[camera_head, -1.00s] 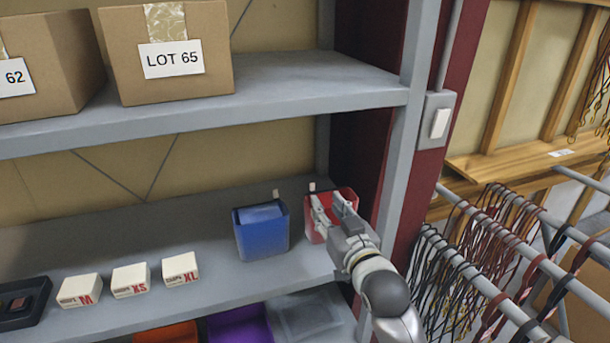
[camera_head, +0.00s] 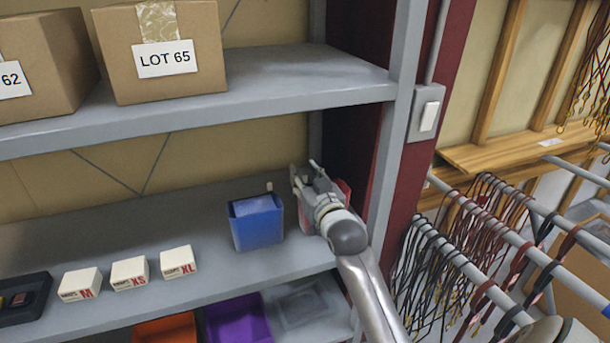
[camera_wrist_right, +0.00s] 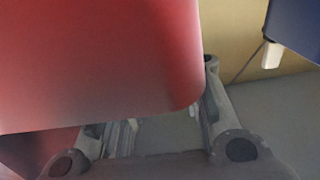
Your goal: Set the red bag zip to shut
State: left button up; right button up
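The red bag (camera_head: 343,190) stands on the middle shelf by the right upright, beside the blue bag. My right gripper (camera_head: 306,176) is at its left and top side and hides most of it, including its zip tab. In the right wrist view the red bag (camera_wrist_right: 100,60) fills the upper left, very close, and covers part of one finger. The fingers stand apart there, and the gripper (camera_wrist_right: 155,100) looks open. I cannot tell whether a finger touches the bag. My left gripper is not in view.
The blue bag (camera_head: 256,222) with a pale tab (camera_head: 269,187) stands just left of my right gripper. Small white boxes (camera_head: 129,273) and a black tray (camera_head: 22,300) lie farther left. Cartons (camera_head: 165,80) sit above. A rail of hangers (camera_head: 480,240) is at the right.

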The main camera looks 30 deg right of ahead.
grip_shut()
dwell(0.3)
jog(key=shift+s+d+p, duration=0.15)
jog(key=shift+s+d, duration=0.05)
jog(key=shift+d, duration=0.55)
jog(key=shift+s+d+p, duration=0.1)
jog(key=shift+s+d, duration=0.05)
jog(key=shift+d, duration=0.55)
jog(key=shift+s+d+p, duration=0.15)
jog(key=shift+s+d, duration=0.05)
jog(key=shift+d, duration=0.55)
jog(key=shift+a, duration=0.1)
grip_release()
